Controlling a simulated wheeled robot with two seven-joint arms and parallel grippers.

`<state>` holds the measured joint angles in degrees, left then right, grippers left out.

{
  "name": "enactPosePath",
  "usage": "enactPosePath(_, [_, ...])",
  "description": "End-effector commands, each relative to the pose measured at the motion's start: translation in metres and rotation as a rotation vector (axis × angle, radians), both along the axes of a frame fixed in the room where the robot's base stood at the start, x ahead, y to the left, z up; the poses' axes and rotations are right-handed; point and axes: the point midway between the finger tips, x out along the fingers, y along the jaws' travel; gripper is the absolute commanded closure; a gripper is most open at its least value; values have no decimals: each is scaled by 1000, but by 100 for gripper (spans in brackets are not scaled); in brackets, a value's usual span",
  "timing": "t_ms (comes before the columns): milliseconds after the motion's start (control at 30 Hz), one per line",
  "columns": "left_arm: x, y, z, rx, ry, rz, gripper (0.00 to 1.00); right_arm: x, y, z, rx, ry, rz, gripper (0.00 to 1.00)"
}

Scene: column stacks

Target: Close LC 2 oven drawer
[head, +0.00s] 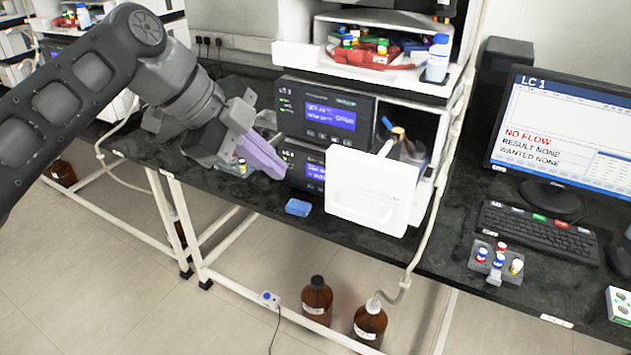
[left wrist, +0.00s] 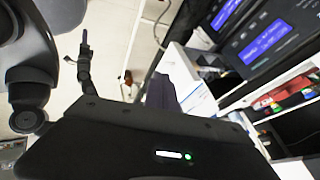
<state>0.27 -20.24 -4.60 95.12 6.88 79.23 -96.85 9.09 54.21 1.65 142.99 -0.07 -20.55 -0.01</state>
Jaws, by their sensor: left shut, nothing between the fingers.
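A white drawer (head: 368,190) stands pulled out at the lower front of the instrument stack (head: 330,118) on the bench. Its flat front panel faces me. In the left wrist view the fingers (left wrist: 160,92) show dark beside the stack.
A blue block (head: 298,207) lies on the bench edge below the gripper. A monitor (head: 570,135) reading LC 1, a keyboard (head: 537,232) and a vial rack (head: 497,262) stand at the right. Brown bottles (head: 317,300) stand on the floor. Another stack is at the far left.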

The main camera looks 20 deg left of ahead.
Motion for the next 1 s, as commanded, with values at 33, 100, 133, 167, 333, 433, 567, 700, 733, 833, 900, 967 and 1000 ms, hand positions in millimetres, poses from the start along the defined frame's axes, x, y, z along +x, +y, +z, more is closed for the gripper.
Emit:
enactPosePath(33, [0, 0, 0, 0, 0, 0, 100, 0, 0, 0, 0, 0, 0, 64])
enactPosePath(100, [1, -1, -2, 0, 0, 0, 100, 0, 0, 0, 0, 0, 0, 64])
enactPosePath(133, [2, -1, -3, 0, 0, 1, 100, 0, 0, 0, 0, 0, 0, 64])
enactPosePath(167, [2, -2, -4, 0, 1, 0, 100, 0, 0, 0, 0, 0, 0, 64])
enactPosePath(333, [9, -9, -18, 0, 3, -1, 100, 0, 0, -1, 0, 0, 0, 64])
enactPosePath(433, [17, -15, -30, 1, 3, -1, 100, 0, 0, -1, 0, 0, 0, 64])
enactPosePath(567, [28, -26, -51, 0, 4, -1, 100, 0, 0, 0, 0, 0, 0, 64])
enactPosePath(700, [41, -37, -74, -1, 4, 0, 100, 0, 0, 0, 0, 0, 0, 64])
enactPosePath(733, [43, -40, -79, -1, 4, 0, 100, 0, 0, 1, 0, 0, 0, 64])
enactPosePath(833, [60, -42, -78, -1, 3, 1, 100, 0, 0, 8, 0, 0, 0, 64])
enactPosePath(900, [69, -42, -78, -1, 2, 1, 100, 0, 0, 11, 0, 0, -1, 64])
enactPosePath(967, [76, -43, -79, 0, 1, 0, 100, 0, 0, 12, 0, 0, -1, 64])
enactPosePath(1000, [79, -43, -79, 0, 1, 0, 100, 0, 0, 13, 0, 0, -1, 64])
